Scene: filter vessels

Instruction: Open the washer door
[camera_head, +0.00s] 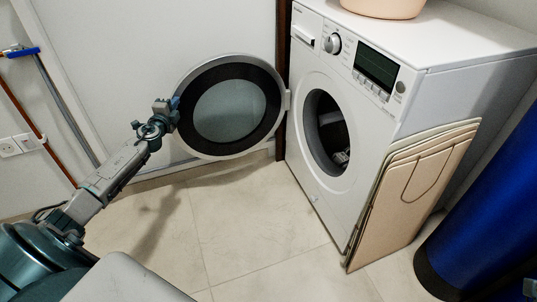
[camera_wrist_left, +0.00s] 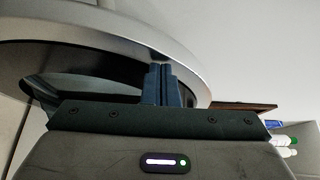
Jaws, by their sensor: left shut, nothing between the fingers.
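The white washer (camera_head: 345,130) stands at the right in the head view. Its round door (camera_head: 272,84) is swung wide open to the left on its hinge, and the dark drum opening (camera_head: 328,130) shows. My left gripper (camera_head: 174,103) is at the door's left rim, on the side away from the hinge. In the left wrist view the shut blue fingers (camera_wrist_left: 161,84) are empty and appear right at the door's silver rim (camera_wrist_left: 150,35); I cannot tell if they touch it.
A folded beige board (camera_head: 410,185) leans against the washer's right side. A blue cylinder (camera_head: 490,210) stands at the far right. A beige basin (camera_head: 383,7) sits on the washer top. The tiled floor (camera_head: 250,235) before the washer is clear.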

